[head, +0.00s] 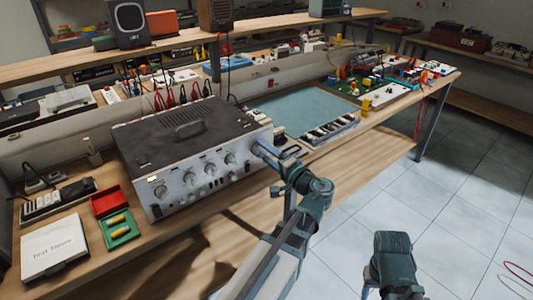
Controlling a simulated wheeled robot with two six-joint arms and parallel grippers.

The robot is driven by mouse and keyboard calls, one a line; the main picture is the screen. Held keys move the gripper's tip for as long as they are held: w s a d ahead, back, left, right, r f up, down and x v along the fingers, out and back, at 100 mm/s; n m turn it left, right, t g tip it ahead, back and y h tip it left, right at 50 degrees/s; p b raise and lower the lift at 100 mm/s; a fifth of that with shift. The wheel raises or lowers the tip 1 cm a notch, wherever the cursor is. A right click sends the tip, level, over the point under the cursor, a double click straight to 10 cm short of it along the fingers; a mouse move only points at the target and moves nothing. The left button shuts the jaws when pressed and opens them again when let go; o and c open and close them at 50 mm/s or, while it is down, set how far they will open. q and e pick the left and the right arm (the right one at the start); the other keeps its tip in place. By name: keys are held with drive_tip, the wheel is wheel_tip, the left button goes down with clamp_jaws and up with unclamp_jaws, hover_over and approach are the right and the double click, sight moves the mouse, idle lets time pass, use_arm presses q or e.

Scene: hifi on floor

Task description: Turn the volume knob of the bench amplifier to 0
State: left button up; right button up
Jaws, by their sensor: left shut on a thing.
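The bench amplifier (176,143) is a wide silver-fronted box with a dark top and a handle, standing on the wooden bench. Its front panel carries several round knobs, among them one at the right part of the panel (231,158). My left gripper (259,149) is at the right end of the panel, shut on what appears to be the volume knob. Its fingers hide that knob, so its pointer and markings cannot be read.
A red and green tray (119,228) and a white box (55,248) stand left of the amplifier. A blue-green mat (310,108) and a black-and-white strip (330,131) lie to its right. The tiled floor in front is mostly clear.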

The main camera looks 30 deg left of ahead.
use_arm(q)
drive_tip(key=shift+s+n, duration=0.1)
drive_tip(key=shift+n, duration=2)
drive_tip(key=o, duration=1.4)
drive_tip(key=shift+c, duration=0.2)
drive_tip(key=shift+d, duration=0.15)
